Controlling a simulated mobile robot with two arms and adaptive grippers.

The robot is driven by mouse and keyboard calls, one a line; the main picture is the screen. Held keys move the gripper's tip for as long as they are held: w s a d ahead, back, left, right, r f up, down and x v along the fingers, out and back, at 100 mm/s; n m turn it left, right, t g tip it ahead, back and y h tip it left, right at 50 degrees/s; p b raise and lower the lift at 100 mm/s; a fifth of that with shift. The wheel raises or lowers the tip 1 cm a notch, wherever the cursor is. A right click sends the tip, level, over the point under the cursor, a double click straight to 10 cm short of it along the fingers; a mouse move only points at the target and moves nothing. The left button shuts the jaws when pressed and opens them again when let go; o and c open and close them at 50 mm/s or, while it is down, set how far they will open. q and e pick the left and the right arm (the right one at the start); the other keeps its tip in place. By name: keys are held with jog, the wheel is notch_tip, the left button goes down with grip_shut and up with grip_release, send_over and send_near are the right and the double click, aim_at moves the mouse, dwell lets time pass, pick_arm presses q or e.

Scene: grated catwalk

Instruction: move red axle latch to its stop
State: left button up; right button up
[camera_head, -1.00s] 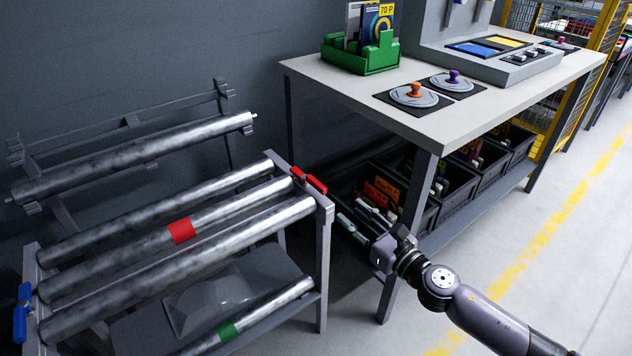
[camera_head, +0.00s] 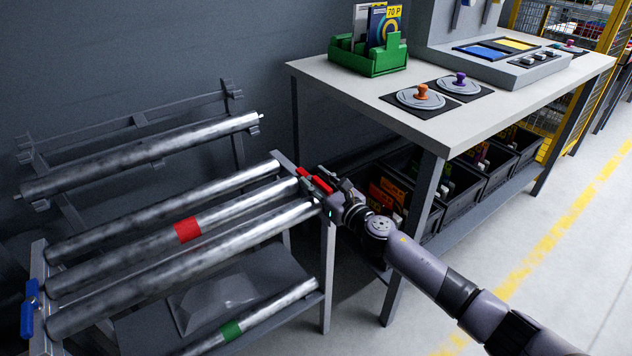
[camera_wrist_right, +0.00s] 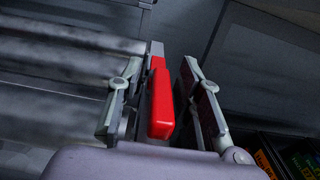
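The red axle latch (camera_head: 313,180) sits at the right end of the roller rack, on its end plate. In the right wrist view the red latch (camera_wrist_right: 160,103) stands between the two fingers, with a visible gap on the right side and a narrower one on the left. My right gripper (camera_head: 325,190) is at the latch, its fingers spread on either side of it; it also shows in the right wrist view (camera_wrist_right: 162,100). It is open. The near part of the latch is partly hidden by the gripper in the head view. My left gripper is not in view.
Metal rollers lie on the rack, one with a red band (camera_head: 187,229) and a lower one with a green band (camera_head: 231,330). A blue latch (camera_head: 29,308) is at the rack's left end. A workbench (camera_head: 440,122) with black bins below stands close on the right.

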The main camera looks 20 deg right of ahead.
jog(key=shift+w, duration=0.2)
grip_shut()
dwell(0.3)
